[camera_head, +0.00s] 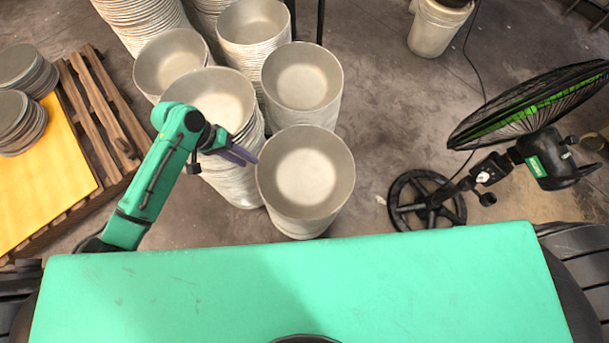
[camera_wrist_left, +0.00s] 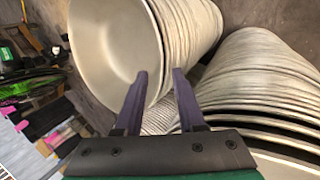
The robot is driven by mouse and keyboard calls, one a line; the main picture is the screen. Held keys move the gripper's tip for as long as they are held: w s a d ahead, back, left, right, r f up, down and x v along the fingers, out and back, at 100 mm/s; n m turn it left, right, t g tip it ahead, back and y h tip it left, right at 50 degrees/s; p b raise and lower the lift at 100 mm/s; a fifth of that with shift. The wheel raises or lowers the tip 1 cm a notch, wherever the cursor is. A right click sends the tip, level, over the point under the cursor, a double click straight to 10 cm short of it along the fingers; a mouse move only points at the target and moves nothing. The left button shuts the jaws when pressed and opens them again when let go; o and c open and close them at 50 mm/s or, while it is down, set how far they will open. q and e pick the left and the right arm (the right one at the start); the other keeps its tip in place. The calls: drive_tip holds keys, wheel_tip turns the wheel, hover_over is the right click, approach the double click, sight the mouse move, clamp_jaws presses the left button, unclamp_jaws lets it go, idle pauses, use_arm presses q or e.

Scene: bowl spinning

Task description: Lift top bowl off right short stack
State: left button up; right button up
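The short stack of pale grey bowls at the front right has its top bowl (camera_head: 305,175) facing up, just beyond the green surface. My left gripper (camera_head: 245,155) reaches in from the left, its purple fingertips close to the left rim of this bowl. In the left wrist view the top bowl (camera_wrist_left: 105,45) shows its inside. The left gripper (camera_wrist_left: 161,75) is open there, one finger over the bowl's inside and the other over the stack's outer side, with the rim between them in the picture. Contact cannot be told. My right gripper is not in view.
A taller bowl stack (camera_head: 215,95) stands just left, beneath my left forearm, and another stack (camera_head: 300,78) stands behind. More stacks fill the back left. A pallet (camera_head: 95,110) is at the left. A black fan (camera_head: 535,105) stands right, with bare floor before it.

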use_arm(q)
drive_tip(key=x, duration=0.9)
drive_tip(key=shift+d+b, duration=0.15)
drive_tip(key=shift+b, duration=0.2)
drive_tip(key=shift+s, duration=0.1)
clamp_jaws()
idle(0.6)
